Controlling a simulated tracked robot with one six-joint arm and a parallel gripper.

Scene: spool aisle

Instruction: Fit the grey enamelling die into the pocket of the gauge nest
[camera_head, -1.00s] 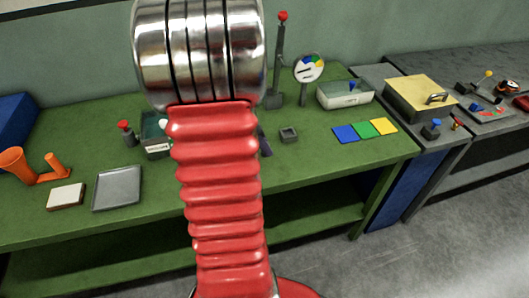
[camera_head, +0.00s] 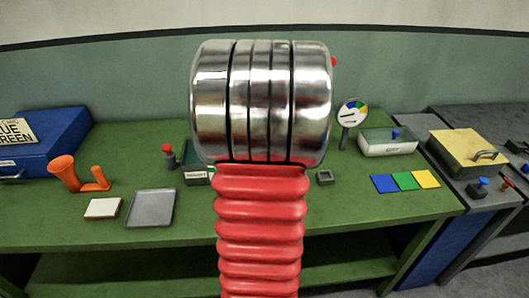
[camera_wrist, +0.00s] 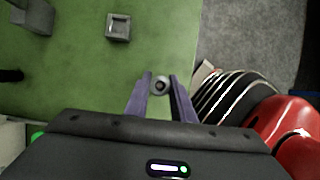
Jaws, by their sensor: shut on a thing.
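The gauge nest (camera_wrist: 118,28), a small grey square block with a recessed pocket, sits on the green bench at the upper left of the wrist view. It also shows in the head view (camera_head: 324,177), just right of my arm. My gripper (camera_wrist: 160,84) is shut on the grey enamelling die (camera_wrist: 160,87), a small round piece with a dark centre, held between the tips of the purple fingers. The die is to the right of and below the nest in the wrist view, apart from it. The pocket looks empty. My arm hides the gripper and die in the head view.
Blue, green and yellow squares (camera_head: 405,181) lie right of the nest, with a pale-fronted bin (camera_head: 388,146) behind them. A grey tray (camera_head: 151,208), a white block (camera_head: 102,209) and an orange holder (camera_head: 78,174) stand at left. The bench edge is near the die in the wrist view.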

